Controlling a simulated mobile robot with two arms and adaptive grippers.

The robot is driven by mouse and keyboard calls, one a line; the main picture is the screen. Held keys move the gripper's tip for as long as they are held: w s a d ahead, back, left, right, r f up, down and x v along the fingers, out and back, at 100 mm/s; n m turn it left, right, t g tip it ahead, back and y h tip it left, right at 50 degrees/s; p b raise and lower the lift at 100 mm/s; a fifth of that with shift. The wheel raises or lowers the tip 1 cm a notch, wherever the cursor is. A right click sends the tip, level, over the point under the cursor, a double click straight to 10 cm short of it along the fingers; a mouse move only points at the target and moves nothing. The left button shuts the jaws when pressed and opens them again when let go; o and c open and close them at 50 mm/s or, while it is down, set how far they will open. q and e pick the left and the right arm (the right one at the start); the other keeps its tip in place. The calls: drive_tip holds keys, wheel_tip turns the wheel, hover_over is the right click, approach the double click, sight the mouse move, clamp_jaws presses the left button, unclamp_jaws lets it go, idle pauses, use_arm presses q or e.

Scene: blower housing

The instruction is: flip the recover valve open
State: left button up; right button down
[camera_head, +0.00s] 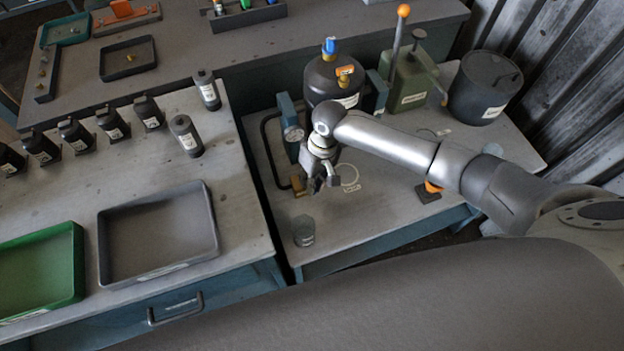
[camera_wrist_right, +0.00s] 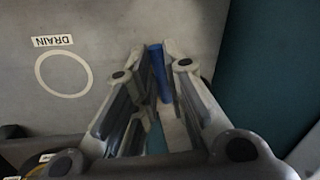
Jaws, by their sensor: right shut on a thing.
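My right gripper (camera_head: 318,182) points down over the small bench, left of the ring marked DRAIN. In the right wrist view, its fingers (camera_wrist_right: 165,62) are closed in around a narrow blue lever (camera_wrist_right: 157,68), which stands between the fingertips. No label shows on this lever, so I cannot read whether it is the recover valve. In the head view the gripper hides the lever. A dark round tank (camera_head: 318,80) with a blue-topped valve (camera_head: 329,46) and an orange-tagged brass fitting (camera_head: 345,74) stands behind my right forearm. My left gripper is not in view.
The DRAIN ring (camera_head: 350,178) lies flat on the bench top. A gauge on a blue post (camera_head: 292,128), a black hose loop (camera_head: 264,140) and a brass piece (camera_head: 298,186) are close left. A clear cup (camera_head: 304,231) stands in front. A green pump unit (camera_head: 413,82) stands behind.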

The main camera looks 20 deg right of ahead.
drive_tip(key=shift+s+a+r+m+p, duration=0.1)
drive_tip(key=shift+a+r+m+p, duration=0.2)
drive_tip(key=shift+m+p, duration=0.9)
drive_tip(key=shift+a+f+t+p, duration=0.2)
drive_tip(key=shift+t+p, duration=0.1)
drive_tip(key=shift+p, duration=0.85)
drive_tip(key=shift+f+m, duration=0.1)
drive_tip(key=shift+m, duration=0.2)
drive_tip(key=c, duration=1.5)
unclamp_jaws()
drive_tip(key=r, duration=0.4)
drive_tip(key=d+r, duration=0.1)
drive_tip(key=r, duration=0.2)
drive_tip(key=d+r, duration=0.1)
drive_tip(key=r, duration=0.3)
drive_tip(key=shift+d+r, duration=0.2)
drive_tip(key=shift+r, duration=0.15)
